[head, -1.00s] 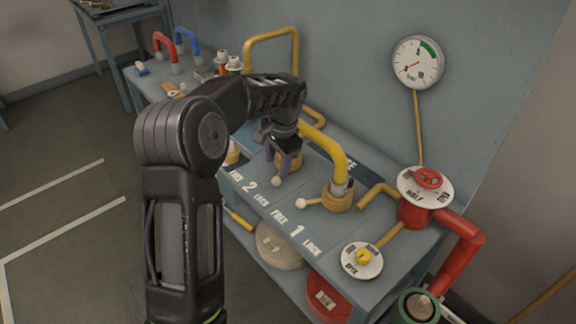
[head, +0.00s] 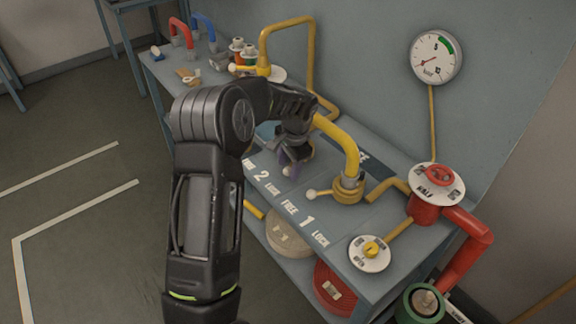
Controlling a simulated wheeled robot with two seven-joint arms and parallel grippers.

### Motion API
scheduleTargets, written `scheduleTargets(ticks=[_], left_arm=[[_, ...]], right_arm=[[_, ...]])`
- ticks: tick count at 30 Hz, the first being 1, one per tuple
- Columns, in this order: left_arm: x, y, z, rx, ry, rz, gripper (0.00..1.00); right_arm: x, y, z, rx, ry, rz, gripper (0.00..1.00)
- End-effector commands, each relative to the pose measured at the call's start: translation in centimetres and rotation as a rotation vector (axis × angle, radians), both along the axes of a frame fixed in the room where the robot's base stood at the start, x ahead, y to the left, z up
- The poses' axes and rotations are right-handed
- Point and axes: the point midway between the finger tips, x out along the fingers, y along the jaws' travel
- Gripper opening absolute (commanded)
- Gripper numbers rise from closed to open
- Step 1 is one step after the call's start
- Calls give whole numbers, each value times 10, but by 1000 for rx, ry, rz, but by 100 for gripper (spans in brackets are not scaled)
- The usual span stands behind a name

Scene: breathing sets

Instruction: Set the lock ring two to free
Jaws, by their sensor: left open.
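Lock ring two is mostly hidden behind my left gripper (head: 292,160). Its white ball-ended lever (head: 288,171) shows just below the purple fingertips, on the wall side of the "FREE 2 LOCK" lettering (head: 264,177). My left gripper is open and points down at the ring; I cannot tell whether its fingers touch the lever. Lock ring one (head: 347,188) is a yellow collar at the foot of a thick yellow pipe, with its white-ended lever pointing left above the "FREE 1 LOCK" lettering (head: 305,222). My right gripper is not in view.
A red valve (head: 437,184) and a yellow-knobbed dial (head: 370,252) stand at the bench's right end. A gauge (head: 435,57) hangs on the wall. A yellow pipe arch (head: 310,55) rises behind my arm.

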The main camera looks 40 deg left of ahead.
Motion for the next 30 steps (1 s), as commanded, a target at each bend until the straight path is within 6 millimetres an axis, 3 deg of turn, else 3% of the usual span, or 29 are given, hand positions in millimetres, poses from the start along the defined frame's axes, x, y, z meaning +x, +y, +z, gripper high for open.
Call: scheduleTargets(ticks=[4,12,30], left_arm=[[0,2,-10,0,1,1,48],[1,3,-12,0,0,2,48],[1,2,-11,0,0,1,0]], right_arm=[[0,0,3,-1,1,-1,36],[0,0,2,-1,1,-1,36],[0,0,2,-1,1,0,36]])
